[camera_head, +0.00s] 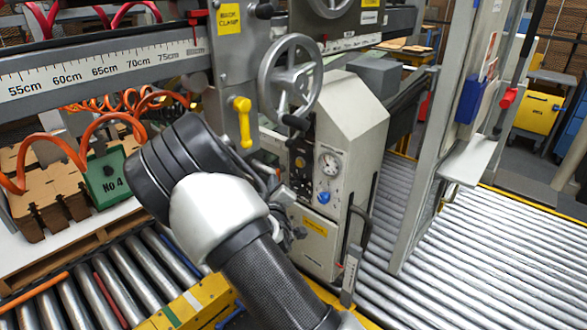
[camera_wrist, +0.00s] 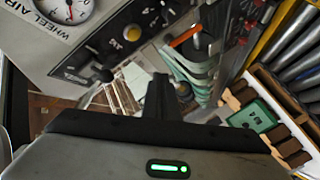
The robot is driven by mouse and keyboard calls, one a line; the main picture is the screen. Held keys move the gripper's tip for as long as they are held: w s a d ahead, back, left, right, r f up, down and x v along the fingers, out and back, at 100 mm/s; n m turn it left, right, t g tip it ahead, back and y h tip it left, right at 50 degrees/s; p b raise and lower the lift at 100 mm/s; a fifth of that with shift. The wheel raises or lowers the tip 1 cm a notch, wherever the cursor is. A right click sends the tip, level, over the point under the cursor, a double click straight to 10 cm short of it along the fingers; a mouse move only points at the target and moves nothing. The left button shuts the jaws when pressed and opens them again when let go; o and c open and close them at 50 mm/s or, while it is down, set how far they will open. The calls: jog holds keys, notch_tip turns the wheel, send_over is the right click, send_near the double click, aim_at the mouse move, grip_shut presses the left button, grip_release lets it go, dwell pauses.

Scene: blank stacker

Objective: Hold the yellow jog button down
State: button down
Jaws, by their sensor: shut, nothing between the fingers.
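In the head view the dark panel face (camera_head: 301,160) shows on the grey cabinet, with the button too small to tell clearly. My gripper (camera_wrist: 158,82) is shut and empty in the wrist view. Its fingertips appear below and right of the button, apart from it in the picture; the depth gap cannot be told. In the head view my arm largely hides the gripper.
A pressure gauge (camera_wrist: 66,5) and a black knob (camera_wrist: 103,74) are near the button. A handwheel (camera_head: 290,75) and a yellow-handled lever (camera_head: 243,122) stand above my arm. Orange coiled hoses (camera_head: 100,130) hang left. Roller conveyors (camera_head: 480,260) run right and lower left.

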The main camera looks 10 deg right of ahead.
aim_at(299, 163)
jog(key=shift+w+a+f+n, duration=0.15)
jog(key=shift+a+f+n, duration=0.05)
jog(key=shift+a+n, duration=0.2)
jog(key=shift+d, duration=0.15)
jog(key=w+d, duration=0.5)
jog(key=d, duration=0.2)
jog(key=shift+b, duration=0.35)
jog(key=shift+w, duration=0.1)
dwell(1.7)
jog(key=shift+w+d+b, duration=0.25)
jog(key=shift+d+b, duration=0.1)
